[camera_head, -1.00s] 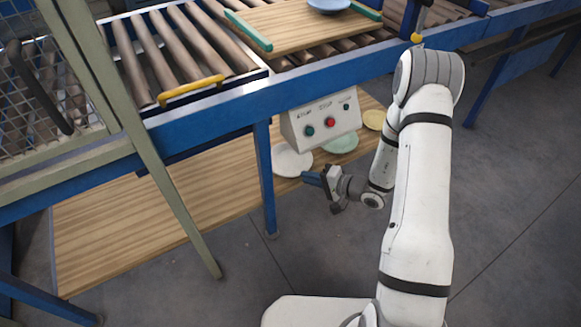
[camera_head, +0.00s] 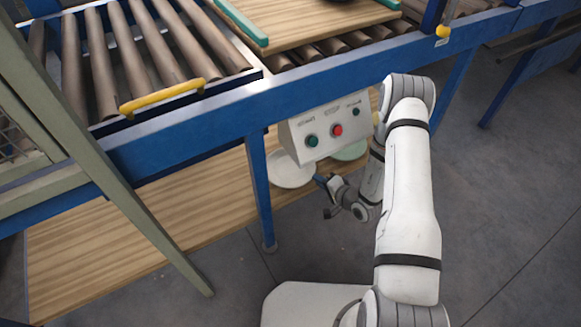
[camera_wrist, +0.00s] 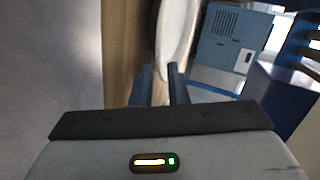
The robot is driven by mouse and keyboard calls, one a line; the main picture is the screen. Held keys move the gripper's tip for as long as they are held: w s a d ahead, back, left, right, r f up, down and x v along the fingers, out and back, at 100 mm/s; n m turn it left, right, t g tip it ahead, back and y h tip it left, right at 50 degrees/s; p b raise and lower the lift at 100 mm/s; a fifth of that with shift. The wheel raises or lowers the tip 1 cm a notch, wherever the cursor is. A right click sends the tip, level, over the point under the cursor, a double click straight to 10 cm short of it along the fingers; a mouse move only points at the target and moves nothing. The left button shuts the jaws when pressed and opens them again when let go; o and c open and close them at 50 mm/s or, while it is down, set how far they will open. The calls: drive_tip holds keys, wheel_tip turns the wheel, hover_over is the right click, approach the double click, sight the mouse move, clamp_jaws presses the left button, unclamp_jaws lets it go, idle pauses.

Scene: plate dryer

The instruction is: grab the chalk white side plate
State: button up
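The chalk white side plate (camera_head: 290,172) lies on the wooden lower shelf, below the control box. In the wrist view the white plate (camera_wrist: 177,28) shows as a pale curved strip ahead of the fingertips. My gripper (camera_head: 320,179) is just right of the plate's near right edge. The plate's back part is hidden behind the control box.
A pale green plate (camera_head: 351,151) lies right of the white one, partly covered by the control box (camera_head: 325,130) and my arm. A blue table leg (camera_head: 259,190) stands left of the white plate. The conveyor frame (camera_head: 200,125) is above the shelf. Grey floor is clear in front.

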sight(311, 175)
drive_tip(key=b+x, duration=0.2)
drive_tip(key=x, duration=0.3)
drive_tip(key=shift+w+f, duration=0.15)
drive_tip(key=shift+f, duration=0.05)
drive_tip(key=shift+w, duration=0.1)
drive_tip(key=shift+c, duration=0.2)
clamp_jaws()
drive_tip(key=shift+r, duration=0.15)
